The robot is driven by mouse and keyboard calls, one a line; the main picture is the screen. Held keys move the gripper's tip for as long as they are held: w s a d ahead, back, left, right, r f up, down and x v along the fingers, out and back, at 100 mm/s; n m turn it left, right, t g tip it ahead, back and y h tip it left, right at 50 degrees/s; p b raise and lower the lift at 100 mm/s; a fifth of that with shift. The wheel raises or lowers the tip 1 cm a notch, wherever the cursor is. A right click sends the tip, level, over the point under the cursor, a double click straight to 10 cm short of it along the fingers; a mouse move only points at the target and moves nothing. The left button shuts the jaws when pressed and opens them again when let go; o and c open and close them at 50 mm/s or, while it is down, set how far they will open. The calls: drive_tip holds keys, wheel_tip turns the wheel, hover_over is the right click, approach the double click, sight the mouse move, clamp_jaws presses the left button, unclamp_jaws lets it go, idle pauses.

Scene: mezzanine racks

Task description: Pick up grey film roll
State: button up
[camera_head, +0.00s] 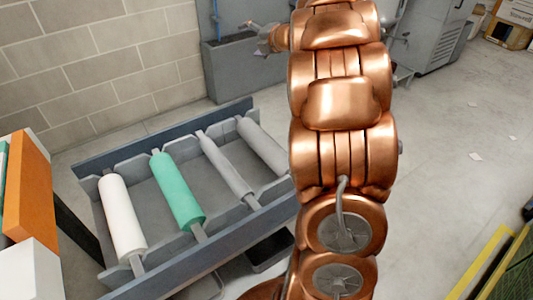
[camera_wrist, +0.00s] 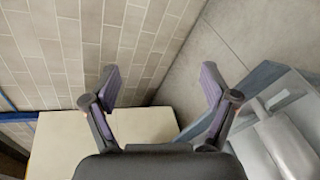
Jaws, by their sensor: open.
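Two grey rolls lie in the rack in the camera_head view: a thin grey roll (camera_head: 226,166) third from the left and a thicker light-grey roll (camera_head: 263,145) at the right end, partly near my arm. A white roll (camera_head: 122,216) and a green roll (camera_head: 177,190) lie to their left. My gripper (camera_wrist: 160,88) is open and empty in the camera_wrist view, its two fingers spread apart. A pale roll (camera_wrist: 286,145) shows at the right edge there, outside the fingers; I cannot tell which roll it is.
The grey rack (camera_head: 190,255) has raised notched sides holding the roll cores. Orange and white boxes (camera_head: 27,190) stand at its left. A tiled wall and grey cabinet (camera_head: 243,68) are behind. A cream surface (camera_wrist: 105,135) lies below my gripper. Open floor (camera_head: 460,150) is at right.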

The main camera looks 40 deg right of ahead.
drive_tip(key=s+a+f+n+g+y+b, duration=0.1)
drive_tip(key=s+f+n+g+y+b, duration=0.45)
drive_tip(key=f, duration=0.85)
drive_tip(key=n+g+y+b, duration=0.1)
drive_tip(key=n+g+y, duration=0.2)
drive_tip(key=n+y, duration=0.1)
approach(264, 148)
drive_tip(key=shift+t, duration=0.25)
drive_tip(key=w+f, duration=0.4)
drive_tip(key=shift+d, duration=0.15)
drive_tip(key=shift+s+f, duration=0.1)
drive_tip(key=shift+s, duration=0.15)
drive_tip(key=shift+a+f+n, duration=0.15)
drive_tip(key=shift+a+n, duration=0.1)
drive_tip(key=shift+a, duration=0.1)
drive_tip(key=shift+y, duration=0.25)
drive_tip(key=shift+f+b+x, duration=0.2)
drive_tip(key=shift+b+x, duration=0.3)
drive_tip(key=shift+x, duration=3.05)
drive_tip(key=shift+d, duration=0.1)
drive_tip(key=c, duration=1.6)
